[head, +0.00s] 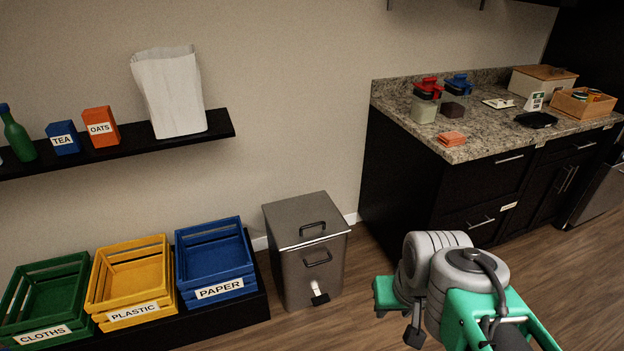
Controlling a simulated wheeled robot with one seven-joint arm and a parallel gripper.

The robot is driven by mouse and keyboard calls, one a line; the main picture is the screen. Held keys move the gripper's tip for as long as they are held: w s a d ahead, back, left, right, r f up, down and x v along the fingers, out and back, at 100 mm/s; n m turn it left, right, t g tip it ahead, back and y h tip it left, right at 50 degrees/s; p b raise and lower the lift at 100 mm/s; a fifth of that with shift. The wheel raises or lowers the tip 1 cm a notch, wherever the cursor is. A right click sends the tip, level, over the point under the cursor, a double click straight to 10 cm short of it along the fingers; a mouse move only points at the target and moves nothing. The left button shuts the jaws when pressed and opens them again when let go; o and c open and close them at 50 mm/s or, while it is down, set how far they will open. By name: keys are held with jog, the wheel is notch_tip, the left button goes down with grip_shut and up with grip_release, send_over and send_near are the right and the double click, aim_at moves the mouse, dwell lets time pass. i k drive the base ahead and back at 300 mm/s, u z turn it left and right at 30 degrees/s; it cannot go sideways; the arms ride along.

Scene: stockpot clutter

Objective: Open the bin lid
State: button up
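The bin (309,270) is a grey metal box standing on the floor against the wall, left of the counter. Its lid (299,217) is down and shut, with a dark handle (312,228) on top near the front edge. A second dark handle (317,257) is on the front face. Low on the front is a white stub with a black end (319,293). My gripper (413,335) is at the lower right, right of the bin and apart from it. My arm partly hides it, so its opening does not show. Nothing held is visible.
Crates for cloths (45,300), plastic (130,280) and paper (214,262) stand on a dark low platform left of the bin. A wall shelf (120,147) is above. The dark counter (410,185) is at the right. Wood floor between bin and counter is clear.

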aim_at(309, 218)
jog(key=i, duration=1.55)
jog(key=u, duration=2.25)
jog(key=i, duration=0.5)
jog(key=z, duration=0.05)
